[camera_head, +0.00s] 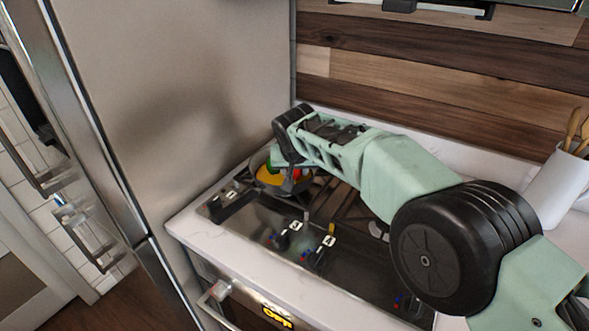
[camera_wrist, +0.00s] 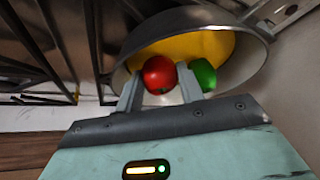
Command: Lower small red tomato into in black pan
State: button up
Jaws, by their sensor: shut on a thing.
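A small red tomato (camera_wrist: 159,73) sits between the fingers of my gripper (camera_wrist: 160,85) in the wrist view, and the gripper is shut on it. The tomato is over the pan (camera_wrist: 258,62), whose inside shows yellow; I cannot tell whether it touches the bottom. The pan looks grey at its rim. In the head view my gripper (camera_head: 291,185) is low at the pan (camera_head: 262,162) on the stove, and my arm hides part of the pan. Only a speck of red shows there.
A green item (camera_wrist: 203,75) lies in the pan close beside the right finger. The pan stands on the cooktop (camera_head: 240,222), near the tall steel fridge side (camera_head: 190,90). A white utensil holder (camera_head: 555,188) stands at the right. Dark grates surround the pan.

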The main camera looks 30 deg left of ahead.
jog(key=shift+f+b, duration=0.5)
jog(key=shift+f, duration=0.2)
dwell(0.5)
jog(key=o, duration=1.1)
jog(key=shift+c, duration=0.2)
jog(key=shift+r, duration=0.1)
jog(key=b+v, duration=0.5)
jog(key=v, duration=1.2)
jog(key=s+d+g+h, duration=0.1)
jog(key=s+d, duration=0.2)
jog(key=d, duration=0.7)
jog(key=s+d+g, duration=0.2)
jog(key=d, duration=0.8)
jog(key=s+d+f+g+h, duration=0.1)
jog(key=s+d+f, duration=0.2)
jog(key=s+d, duration=0.5)
jog(key=s+d+f+h, duration=0.1)
jog(key=s+d+f, duration=0.2)
jog(key=s+d, duration=0.5)
jog(key=d, duration=0.8)
jog(key=shift+s+f+n+g, duration=0.3)
jog(key=shift+s+f+g, duration=0.05)
jog(key=shift+g, duration=0.05)
